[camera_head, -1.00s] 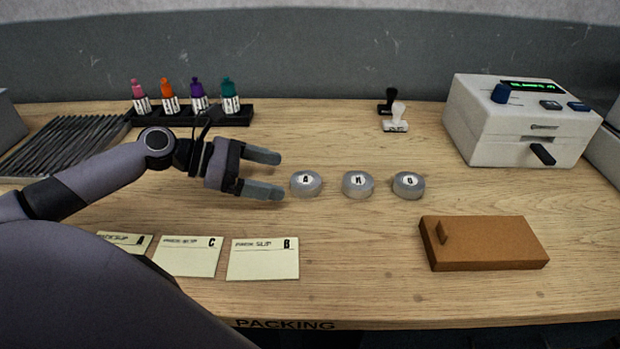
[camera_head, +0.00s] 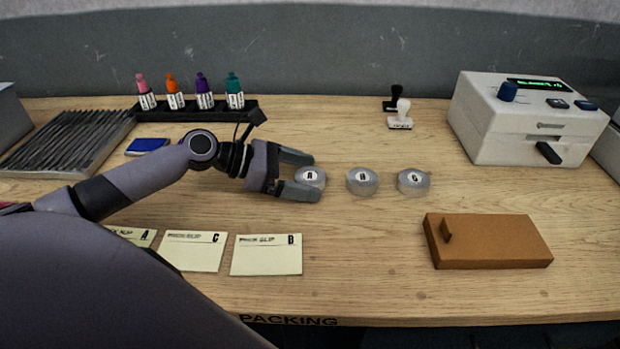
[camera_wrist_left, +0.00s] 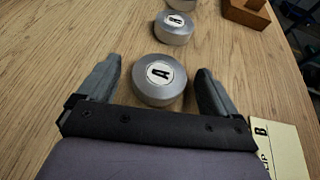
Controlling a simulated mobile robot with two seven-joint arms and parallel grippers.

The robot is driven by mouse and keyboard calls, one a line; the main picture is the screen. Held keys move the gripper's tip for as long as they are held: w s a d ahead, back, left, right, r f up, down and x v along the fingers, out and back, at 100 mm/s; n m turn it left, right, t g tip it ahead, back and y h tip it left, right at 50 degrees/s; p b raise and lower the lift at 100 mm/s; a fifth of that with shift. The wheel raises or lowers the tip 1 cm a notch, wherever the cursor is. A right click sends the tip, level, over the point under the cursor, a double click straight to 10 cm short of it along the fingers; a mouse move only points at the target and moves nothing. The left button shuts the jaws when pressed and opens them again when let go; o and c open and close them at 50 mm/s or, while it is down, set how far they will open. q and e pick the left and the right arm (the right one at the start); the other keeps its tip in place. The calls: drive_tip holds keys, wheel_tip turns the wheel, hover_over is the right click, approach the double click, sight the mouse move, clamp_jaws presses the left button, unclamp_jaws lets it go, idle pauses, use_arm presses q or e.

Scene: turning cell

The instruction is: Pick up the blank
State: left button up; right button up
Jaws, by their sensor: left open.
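Three round grey metal blanks with white lettered labels stand in a row on the bench. The left one, blank A (camera_head: 311,177), lies between the open fingers of my left gripper (camera_head: 297,176). In the left wrist view, blank A (camera_wrist_left: 159,80) sits between the fingertips (camera_wrist_left: 157,83), with space showing on both sides. The middle blank (camera_head: 362,181) stands to its right and also shows in the wrist view (camera_wrist_left: 174,28). The right blank (camera_head: 413,182) stands beyond it. My right gripper is not in view.
Paper slips, including slip B (camera_head: 266,255), lie in front of the gripper. A brown block (camera_head: 488,241) lies front right. A bottle rack (camera_head: 200,110) and blue pad (camera_head: 147,146) are behind the arm.

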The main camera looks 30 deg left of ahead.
use_arm(q)
drive_tip(key=c, duration=1.2)
drive_tip(key=shift+c, duration=0.2)
